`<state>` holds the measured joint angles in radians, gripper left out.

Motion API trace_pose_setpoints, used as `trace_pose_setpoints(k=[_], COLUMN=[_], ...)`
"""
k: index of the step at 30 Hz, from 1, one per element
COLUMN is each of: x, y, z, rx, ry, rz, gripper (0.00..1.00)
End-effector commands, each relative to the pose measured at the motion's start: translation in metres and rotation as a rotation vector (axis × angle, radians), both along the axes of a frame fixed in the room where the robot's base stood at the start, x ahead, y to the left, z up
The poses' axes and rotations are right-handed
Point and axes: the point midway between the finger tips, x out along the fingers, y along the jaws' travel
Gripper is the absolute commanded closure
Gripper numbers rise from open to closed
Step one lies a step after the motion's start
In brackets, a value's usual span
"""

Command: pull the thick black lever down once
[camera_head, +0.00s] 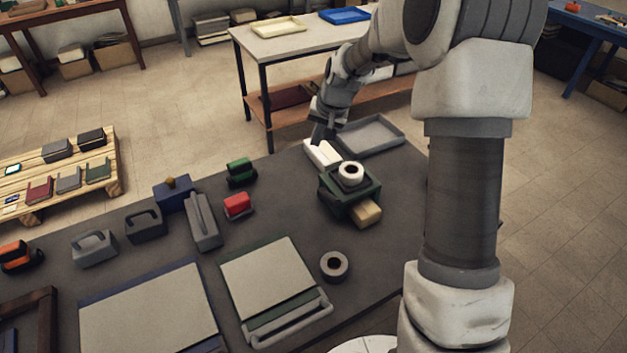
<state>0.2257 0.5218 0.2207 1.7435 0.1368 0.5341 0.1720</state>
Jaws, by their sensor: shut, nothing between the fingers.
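I cannot make out a thick black lever for certain. A dark green, box-like device (338,207) sits on the right part of the dark table, with a white ring (351,173) on top and a tan block (367,213) at its front. My gripper (321,137) is shut and points down behind this device, at the table's far edge. A pale two-part object (322,154) is just below the fingertips; whether they touch it I cannot tell. The fingers are small and dark, with nothing seen between them.
A grey tray (372,136) lies right of my gripper. Dark table (285,205) also holds a long grey tool (203,222), a red-topped block (238,205), a green-black block (241,172), a grey roll (334,266) and a covered board (267,279). A white-topped bench (290,42) stands behind.

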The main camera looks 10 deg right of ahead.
Motion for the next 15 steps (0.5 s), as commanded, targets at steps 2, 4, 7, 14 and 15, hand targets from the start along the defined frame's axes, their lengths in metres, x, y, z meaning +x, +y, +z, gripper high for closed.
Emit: trace_pose_setpoints(k=[2,4,7,14,15], x=[0.009,0.015,0.021,0.025,0.025], y=[-0.001,-0.002,-0.002,-0.003,-0.003], z=[-0.014,-0.023,-0.032,-0.038,-0.037], rx=[0.018,0.031,0.043,0.050,0.050], ry=[0.008,0.011,0.013,0.013,0.013], rz=[-0.017,-0.029,-0.040,-0.048,-0.048], gripper=[1.00,1.00,1.00,1.00,1.00])
